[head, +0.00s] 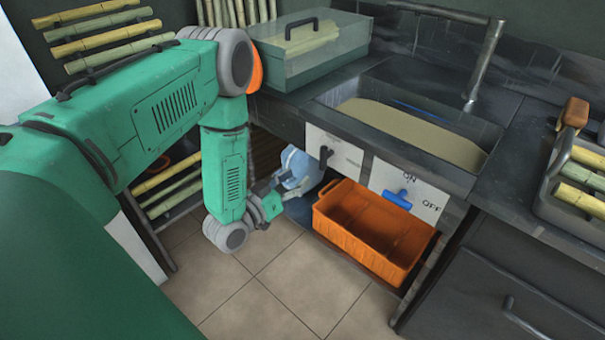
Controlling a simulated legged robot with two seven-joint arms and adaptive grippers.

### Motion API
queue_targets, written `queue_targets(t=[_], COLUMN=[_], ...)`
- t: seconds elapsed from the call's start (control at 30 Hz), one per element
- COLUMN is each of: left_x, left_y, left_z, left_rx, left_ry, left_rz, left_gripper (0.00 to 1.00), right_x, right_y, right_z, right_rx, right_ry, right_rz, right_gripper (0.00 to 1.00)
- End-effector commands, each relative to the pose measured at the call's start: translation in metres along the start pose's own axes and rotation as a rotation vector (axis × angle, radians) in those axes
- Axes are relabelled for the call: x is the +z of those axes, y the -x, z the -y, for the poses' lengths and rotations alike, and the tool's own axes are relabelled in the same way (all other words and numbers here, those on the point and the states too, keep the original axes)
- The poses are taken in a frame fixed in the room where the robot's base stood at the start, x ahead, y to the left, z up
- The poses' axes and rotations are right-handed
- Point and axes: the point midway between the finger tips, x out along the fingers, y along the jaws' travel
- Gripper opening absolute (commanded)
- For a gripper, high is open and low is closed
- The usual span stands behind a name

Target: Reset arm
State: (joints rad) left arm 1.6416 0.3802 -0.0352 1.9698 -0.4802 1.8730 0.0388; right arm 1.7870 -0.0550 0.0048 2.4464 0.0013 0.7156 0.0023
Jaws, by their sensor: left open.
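My left arm is green and grey and reaches in from the left, bending down in front of the counter. My left gripper (279,186) is small in view and partly hidden by its wrist. It is open, low in front of the cabinet opening, close to a pale blue and white object (301,168). I cannot tell whether they touch. My right gripper is not in view.
An orange crate (345,233) sits below a white panel with a blue ON/OFF switch (398,199). A black lever (325,156) is on the panel beside it. Above are a sink (460,120) and lidded box (345,62). Tiled floor (260,310) is clear in front.

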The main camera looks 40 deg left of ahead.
Motion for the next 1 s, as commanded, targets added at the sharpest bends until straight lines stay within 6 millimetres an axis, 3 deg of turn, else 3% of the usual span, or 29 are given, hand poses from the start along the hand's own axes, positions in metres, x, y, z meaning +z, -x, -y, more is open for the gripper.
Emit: queue_targets(t=[0.53, 0.63, 0.7, 0.77, 0.87, 1.0], left_x=[0.001, 0.015, 0.036, 0.060, 0.101, 0.133], left_y=[0.000, 0.003, 0.010, 0.025, 0.070, 0.157], left_z=[-0.001, -0.012, -0.027, -0.043, -0.069, -0.091], left_rx=[0.001, -0.002, -0.009, -0.018, -0.039, -0.083], left_ry=[0.000, 0.001, 0.000, -0.005, -0.027, -0.074], left_rz=[0.007, 0.087, 0.213, 0.367, 0.674, 1.081], left_gripper=[0.42, 0.42, 0.42, 0.42, 0.42, 0.42], right_x=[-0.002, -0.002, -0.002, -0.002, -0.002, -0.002], right_y=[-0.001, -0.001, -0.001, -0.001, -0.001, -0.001], right_z=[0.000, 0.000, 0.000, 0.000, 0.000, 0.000], right_rx=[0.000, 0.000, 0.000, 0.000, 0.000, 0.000], right_ry=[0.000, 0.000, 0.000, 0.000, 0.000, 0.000], right_rz=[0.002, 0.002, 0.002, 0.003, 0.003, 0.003], right_gripper=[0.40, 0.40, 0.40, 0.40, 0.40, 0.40])
